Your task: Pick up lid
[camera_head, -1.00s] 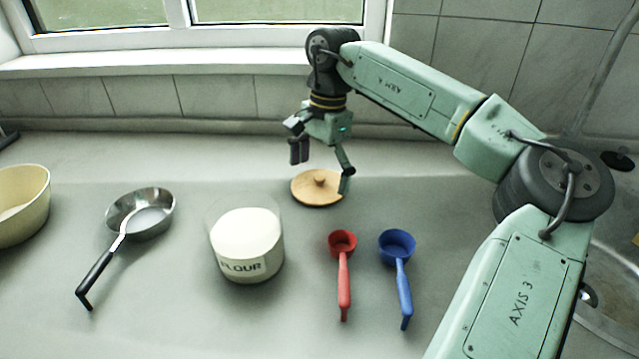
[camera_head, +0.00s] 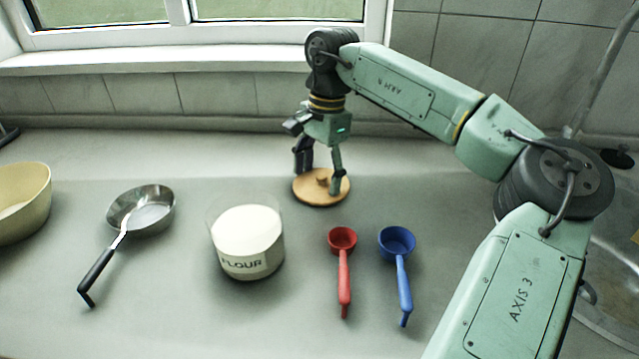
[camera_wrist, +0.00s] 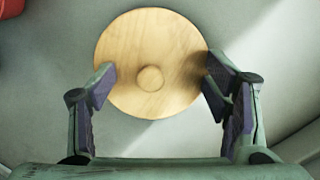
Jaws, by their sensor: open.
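The lid (camera_head: 312,196) is a round, flat wooden disc with a small round knob (camera_head: 321,181) at its centre. It lies flat on the counter behind the red scoop. My gripper (camera_head: 318,180) is open above the lid, its fingers pointing down on either side of the knob. In the wrist view the lid (camera_wrist: 150,45) shows whole apart from small parts behind the fingertips. The knob (camera_wrist: 150,78) lies between the open fingers of my gripper (camera_wrist: 160,80), apart from both.
A glass flour jar (camera_head: 247,243), open on top, stands front left of the lid. A red scoop (camera_head: 343,265) and a blue scoop (camera_head: 400,265) lie in front. A steel pan (camera_head: 146,212) and a cream bowl (camera_head: 22,205) are left. A sink (camera_head: 605,300) is right.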

